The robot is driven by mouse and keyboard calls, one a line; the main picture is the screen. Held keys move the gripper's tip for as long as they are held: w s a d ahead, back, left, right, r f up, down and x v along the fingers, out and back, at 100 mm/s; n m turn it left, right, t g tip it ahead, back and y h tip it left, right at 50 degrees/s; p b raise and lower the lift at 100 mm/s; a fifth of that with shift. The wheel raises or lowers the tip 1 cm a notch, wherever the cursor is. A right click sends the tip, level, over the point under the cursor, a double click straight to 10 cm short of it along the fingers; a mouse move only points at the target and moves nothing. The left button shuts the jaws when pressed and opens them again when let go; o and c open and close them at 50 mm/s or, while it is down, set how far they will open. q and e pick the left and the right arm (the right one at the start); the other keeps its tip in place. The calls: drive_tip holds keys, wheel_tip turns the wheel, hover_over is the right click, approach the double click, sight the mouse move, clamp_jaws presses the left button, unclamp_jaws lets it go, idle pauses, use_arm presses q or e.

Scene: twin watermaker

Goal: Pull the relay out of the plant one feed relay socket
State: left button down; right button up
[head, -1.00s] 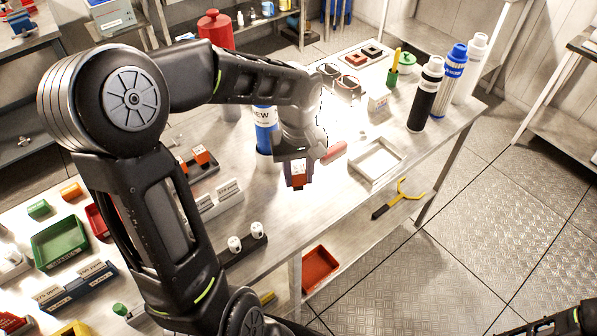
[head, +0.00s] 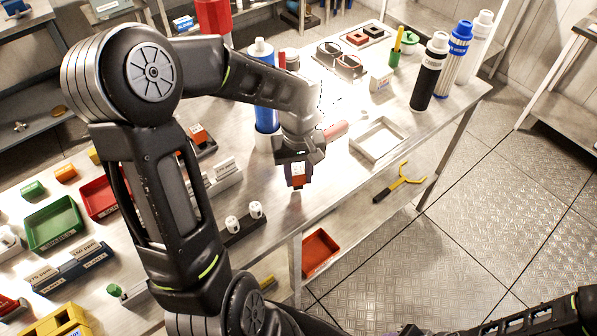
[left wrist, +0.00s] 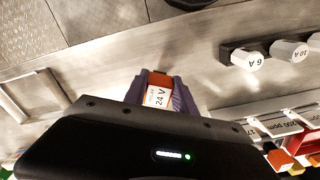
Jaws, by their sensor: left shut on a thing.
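My left gripper (head: 298,180) is shut on an orange relay (head: 298,170) with a white label, held over the bench near its front edge. In the left wrist view the relay (left wrist: 157,92) reads "24 V" and sits between the purple-grey fingers (left wrist: 160,97). Another orange relay (head: 198,134) stands in a dark socket block (head: 203,148) further left on the bench. I cannot tell which plant that block belongs to. My right gripper is not in view; only part of my right arm shows at the lower right.
A white open tray (head: 378,138) lies right of the gripper. A blue-and-white cylinder (head: 264,90) stands behind it. A dark rack with white-capped plugs (head: 243,226) is to the front left. Black, blue and white bottles (head: 430,72) stand at the far right end.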

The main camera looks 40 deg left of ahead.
use_arm(q)
drive_tip(key=shift+f, duration=0.35)
idle(0.3)
drive_tip(key=shift+f+b, duration=0.25)
drive_tip(key=shift+b, duration=0.25)
drive_tip(key=c, duration=0.9)
unclamp_jaws()
drive_tip(key=shift+r, duration=0.55)
wheel_tip(320, 180, up, 7)
drive_tip(key=shift+f+b, duration=0.1)
drive_tip(key=shift+b, duration=0.4)
